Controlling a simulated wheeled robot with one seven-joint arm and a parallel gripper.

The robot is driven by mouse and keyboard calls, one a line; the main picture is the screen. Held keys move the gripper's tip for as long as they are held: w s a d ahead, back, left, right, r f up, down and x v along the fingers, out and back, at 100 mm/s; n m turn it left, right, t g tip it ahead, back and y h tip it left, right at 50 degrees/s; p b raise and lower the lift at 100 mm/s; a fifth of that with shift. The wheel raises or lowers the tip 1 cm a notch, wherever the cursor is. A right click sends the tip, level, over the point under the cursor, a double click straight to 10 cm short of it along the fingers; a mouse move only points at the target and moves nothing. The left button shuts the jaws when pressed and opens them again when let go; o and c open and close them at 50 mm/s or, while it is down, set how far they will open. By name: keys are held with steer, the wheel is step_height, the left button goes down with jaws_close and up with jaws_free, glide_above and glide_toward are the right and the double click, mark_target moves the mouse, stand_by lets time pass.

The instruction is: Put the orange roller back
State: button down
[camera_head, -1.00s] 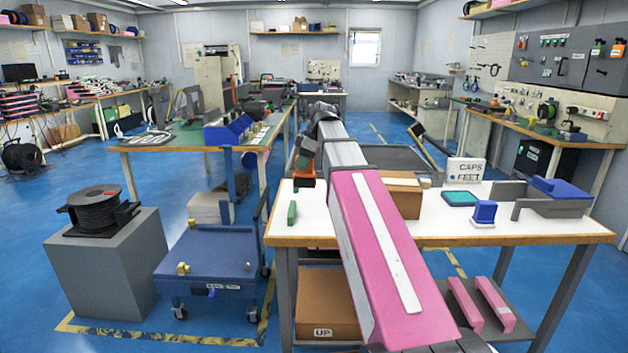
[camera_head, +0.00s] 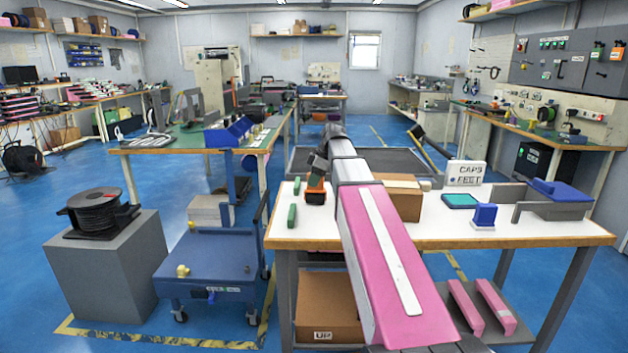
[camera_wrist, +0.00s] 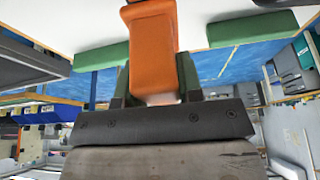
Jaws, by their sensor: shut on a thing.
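The orange roller (camera_head: 316,197) is at the left part of the white table, right of two green blocks. It also shows large in the wrist view (camera_wrist: 153,45), between my gripper's fingers. My gripper (camera_head: 317,184) is shut on it from above. The far green block (camera_head: 297,186) and the near green block (camera_head: 292,214) stand apart on the table, with a gap between them. In the wrist view the green blocks lie left (camera_wrist: 101,58) and right (camera_wrist: 238,27) of the roller. Whether the roller touches the table, I cannot tell.
The white table (camera_head: 450,232) holds a cardboard box (camera_head: 403,203) right of my arm, a "CAPS FEET" sign (camera_head: 465,173), a teal tray (camera_head: 460,201) and a blue stamp-like thing (camera_head: 484,215). A blue cart (camera_head: 212,262) stands left of the table.

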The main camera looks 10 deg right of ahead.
steer(key=shift+f, duration=0.15)
steer(key=c, duration=0.8)
jaws_free()
